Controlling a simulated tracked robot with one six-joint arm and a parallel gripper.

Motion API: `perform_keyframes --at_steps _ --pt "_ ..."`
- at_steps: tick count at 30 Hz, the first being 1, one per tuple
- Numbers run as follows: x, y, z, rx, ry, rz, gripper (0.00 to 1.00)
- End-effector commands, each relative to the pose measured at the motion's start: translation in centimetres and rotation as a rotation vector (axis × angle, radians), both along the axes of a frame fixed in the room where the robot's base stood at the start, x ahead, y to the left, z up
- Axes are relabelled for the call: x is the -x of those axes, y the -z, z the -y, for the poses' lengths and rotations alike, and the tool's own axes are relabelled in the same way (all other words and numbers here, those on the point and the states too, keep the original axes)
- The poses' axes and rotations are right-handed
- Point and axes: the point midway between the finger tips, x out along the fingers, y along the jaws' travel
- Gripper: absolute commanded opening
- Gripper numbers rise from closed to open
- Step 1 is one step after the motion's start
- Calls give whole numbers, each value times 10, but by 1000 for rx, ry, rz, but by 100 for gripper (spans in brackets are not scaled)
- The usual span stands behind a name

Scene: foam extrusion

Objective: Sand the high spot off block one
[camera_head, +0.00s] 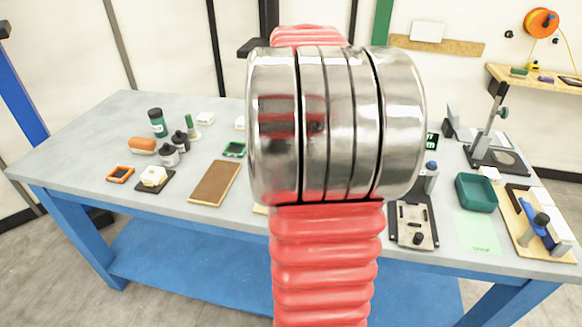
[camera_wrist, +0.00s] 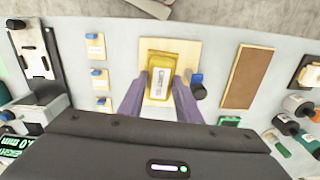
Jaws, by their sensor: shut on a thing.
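My gripper (camera_wrist: 161,82) is seen in the wrist view, its two purple fingers on either side of a yellow piece (camera_wrist: 174,49) with a white, lettered patch on it. It is shut on this yellow piece, over a pale wooden board (camera_wrist: 194,48). I cannot tell whether the piece touches the board, and its lettering is too small to read. A brown, wood-edged panel, perhaps the abrasive sheet (camera_wrist: 248,79), lies right of the board. The same panel shows left of my arm in the head view (camera_head: 215,183). My arm hides the gripper and the yellow piece there.
A dark post with a blue top (camera_wrist: 198,88) stands close right of the fingers. Small pale pieces with blue parts (camera_wrist: 95,47) line the left. In the head view, a green tray (camera_head: 476,192), a "DONE" sheet (camera_head: 478,232) and a clamp fixture (camera_head: 413,222) sit at the right.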

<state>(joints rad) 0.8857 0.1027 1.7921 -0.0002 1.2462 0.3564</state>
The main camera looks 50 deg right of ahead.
Motion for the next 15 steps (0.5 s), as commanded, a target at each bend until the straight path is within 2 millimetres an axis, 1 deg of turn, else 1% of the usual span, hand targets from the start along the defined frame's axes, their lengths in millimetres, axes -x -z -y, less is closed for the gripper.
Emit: perform_keyframes --at_steps 7,15 --pt "0 -17 0 1 0 1 6" --pt "0 -19 0 0 0 0 6"
